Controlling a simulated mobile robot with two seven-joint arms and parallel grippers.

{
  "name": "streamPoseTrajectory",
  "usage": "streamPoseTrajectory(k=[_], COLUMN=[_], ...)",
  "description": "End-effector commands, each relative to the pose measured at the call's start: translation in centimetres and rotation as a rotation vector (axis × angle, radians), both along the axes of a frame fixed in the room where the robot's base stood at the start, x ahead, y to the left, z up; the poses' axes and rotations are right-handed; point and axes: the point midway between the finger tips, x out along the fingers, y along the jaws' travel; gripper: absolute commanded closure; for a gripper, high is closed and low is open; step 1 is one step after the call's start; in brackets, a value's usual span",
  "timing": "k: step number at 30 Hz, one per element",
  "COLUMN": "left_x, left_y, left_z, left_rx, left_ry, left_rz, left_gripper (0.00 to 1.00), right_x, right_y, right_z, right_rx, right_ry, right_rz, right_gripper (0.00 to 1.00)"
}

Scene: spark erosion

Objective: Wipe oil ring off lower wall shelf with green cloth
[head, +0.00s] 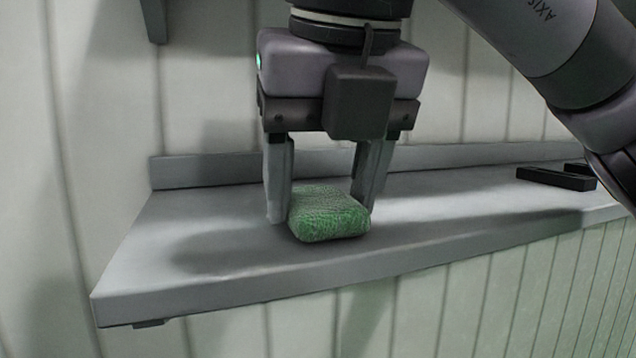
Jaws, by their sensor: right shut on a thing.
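The green cloth (328,216) is a folded, textured pad. My right gripper (318,200) points down and is shut on it, one finger on each side. The cloth is at the surface of the grey wall shelf (190,225), left of its middle; whether it presses on the shelf I cannot tell for sure. No clear oil ring shows; a dark, soft patch lies on the shelf left of the cloth, and I cannot tell whether it is oil or shadow. My left gripper is not in view.
A low back ledge (205,170) runs along the shelf by the panelled wall. Black flat pieces (556,179) lie on the shelf at the right. A dark bracket (154,18) hangs at the top left. The shelf's left end is clear.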

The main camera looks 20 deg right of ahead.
Motion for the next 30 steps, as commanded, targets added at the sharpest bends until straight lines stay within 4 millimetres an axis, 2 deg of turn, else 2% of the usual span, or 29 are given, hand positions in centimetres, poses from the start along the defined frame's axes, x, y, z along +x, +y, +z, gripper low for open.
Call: streamPoseTrajectory(k=[8, 24, 30], left_x=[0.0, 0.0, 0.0], left_y=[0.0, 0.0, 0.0], left_z=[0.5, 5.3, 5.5], left_rx=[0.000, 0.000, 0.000], left_ry=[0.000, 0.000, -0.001], left_rz=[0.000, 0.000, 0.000], left_gripper=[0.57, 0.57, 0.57], right_x=[0.0, 0.0, 0.0], right_y=[0.0, 0.0, 0.0], right_z=[0.5, 5.9, 6.1], right_rx=[0.001, 0.000, 0.000], right_ry=[-0.001, -0.001, 0.000], right_rz=[0.000, 0.001, 0.001], right_gripper=[0.63, 0.63, 0.63])
